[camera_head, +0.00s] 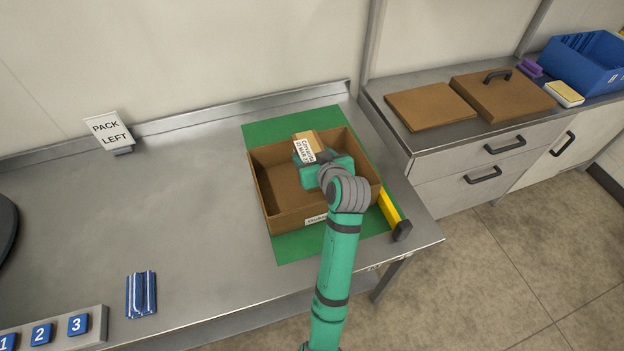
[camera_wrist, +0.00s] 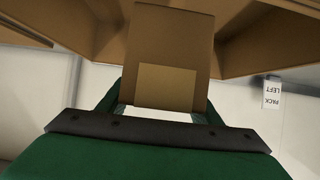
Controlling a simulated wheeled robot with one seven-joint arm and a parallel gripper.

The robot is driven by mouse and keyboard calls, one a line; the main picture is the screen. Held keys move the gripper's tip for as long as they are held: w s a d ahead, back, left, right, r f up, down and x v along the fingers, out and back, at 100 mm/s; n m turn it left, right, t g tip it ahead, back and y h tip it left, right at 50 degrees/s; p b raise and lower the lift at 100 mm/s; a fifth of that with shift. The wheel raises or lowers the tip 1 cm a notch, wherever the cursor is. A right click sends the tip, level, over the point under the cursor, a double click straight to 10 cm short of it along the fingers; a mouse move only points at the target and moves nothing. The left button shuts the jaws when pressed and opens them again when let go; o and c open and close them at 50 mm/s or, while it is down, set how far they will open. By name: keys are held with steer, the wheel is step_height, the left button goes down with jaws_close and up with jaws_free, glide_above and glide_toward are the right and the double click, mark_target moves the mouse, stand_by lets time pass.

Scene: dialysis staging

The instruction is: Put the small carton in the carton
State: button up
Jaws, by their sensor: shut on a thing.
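The large open brown carton (camera_head: 285,217) stands on a green mat on the steel bench, with a white label on its front wall. The small carton (camera_head: 315,139), brown with a white printed label, is held by my gripper (camera_head: 322,168) over the right back part of the large carton. In the wrist view my gripper (camera_wrist: 165,112) is shut on the small carton (camera_wrist: 172,45), whose plain brown face and lighter patch show. Brown walls of the large carton (camera_wrist: 85,28) show around it. My arm hides the large carton's right front corner. I cannot tell whether the small carton touches the floor.
The green mat (camera_head: 295,244) lies under the large carton, with a yellow-and-black tool (camera_head: 390,210) at its right. A "PACK LEFT" sign (camera_head: 110,132) stands at the back left. A blue striped item (camera_head: 141,294) lies at the front. The bench left of the mat is mostly clear.

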steer(key=shift+f, duration=3.85)
steer(key=shift+f, duration=0.1)
steer(key=o, duration=1.3)
steer(key=shift+f, duration=0.1)
steer(key=shift+o, duration=0.2)
steer(key=v, duration=1.2)
